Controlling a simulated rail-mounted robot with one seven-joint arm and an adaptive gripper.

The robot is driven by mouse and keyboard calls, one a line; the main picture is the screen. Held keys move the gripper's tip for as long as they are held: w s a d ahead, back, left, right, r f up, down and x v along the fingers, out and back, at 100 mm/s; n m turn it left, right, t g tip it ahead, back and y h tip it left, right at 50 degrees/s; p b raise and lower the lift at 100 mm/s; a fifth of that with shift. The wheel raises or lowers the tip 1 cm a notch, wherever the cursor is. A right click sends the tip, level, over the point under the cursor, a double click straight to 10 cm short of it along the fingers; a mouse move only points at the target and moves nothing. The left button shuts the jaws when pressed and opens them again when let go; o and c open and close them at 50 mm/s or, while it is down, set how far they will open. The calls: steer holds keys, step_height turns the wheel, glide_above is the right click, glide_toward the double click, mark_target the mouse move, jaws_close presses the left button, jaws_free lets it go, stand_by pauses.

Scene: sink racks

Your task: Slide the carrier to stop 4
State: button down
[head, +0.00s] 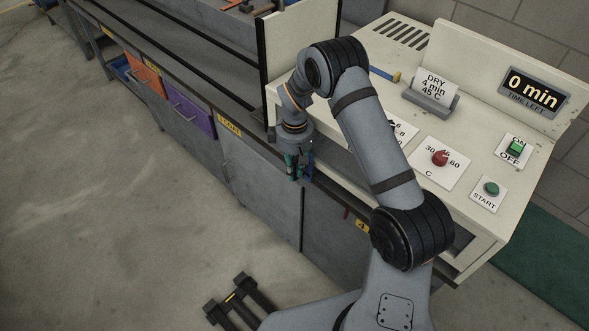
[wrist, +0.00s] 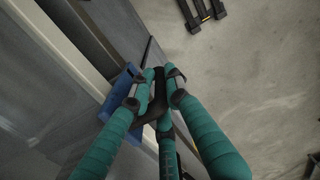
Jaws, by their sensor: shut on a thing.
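The carrier (wrist: 118,92) is a blue piece at the bench's front edge, with a black part reaching out between my fingers. It also shows as a small blue patch in the head view (head: 308,166). My gripper (wrist: 158,88), with teal fingers, is shut on the black part. In the head view my gripper (head: 292,172) hangs at the front edge, between the yellow START label (head: 229,126) and the yellow stop 4 label (head: 362,226). My fingers hide much of the carrier's black part.
A cream control cabinet (head: 470,170) stands behind, its display reading 0 min. A dark stand (head: 240,300) is on the floor in front. The floor at left is clear.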

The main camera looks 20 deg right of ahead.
steer(key=c, duration=1.7)
jaws_free()
step_height(320, 180, up, 12)
steer(key=shift+r, duration=0.1)
step_height(320, 180, down, 12)
steer(key=shift+f, duration=0.1)
steer(key=shift+s, duration=0.1)
